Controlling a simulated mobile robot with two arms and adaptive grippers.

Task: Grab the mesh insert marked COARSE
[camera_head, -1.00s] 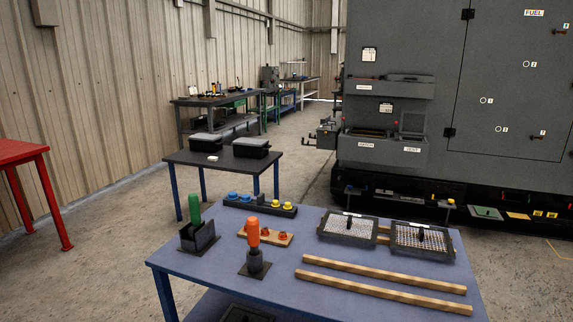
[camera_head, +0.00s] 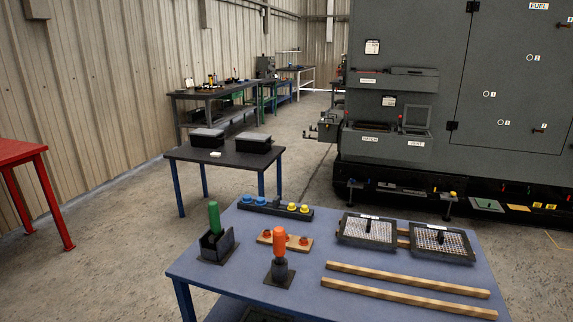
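The left mesh insert (camera_head: 353,231) looks finer and paler. The right mesh insert (camera_head: 425,239) shows a more open grid. Each has a small white label on its far rim, too small to read, so I cannot tell which is marked COARSE. Neither of my grippers is in view.
Two wooden strips (camera_head: 410,281) lie in front of the inserts. Green-handled (camera_head: 214,217) and orange-handled (camera_head: 280,243) tools stand upright at left. A rack of blue and yellow knobs (camera_head: 275,207) sits behind. A large grey machine (camera_head: 400,165) stands beyond the table.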

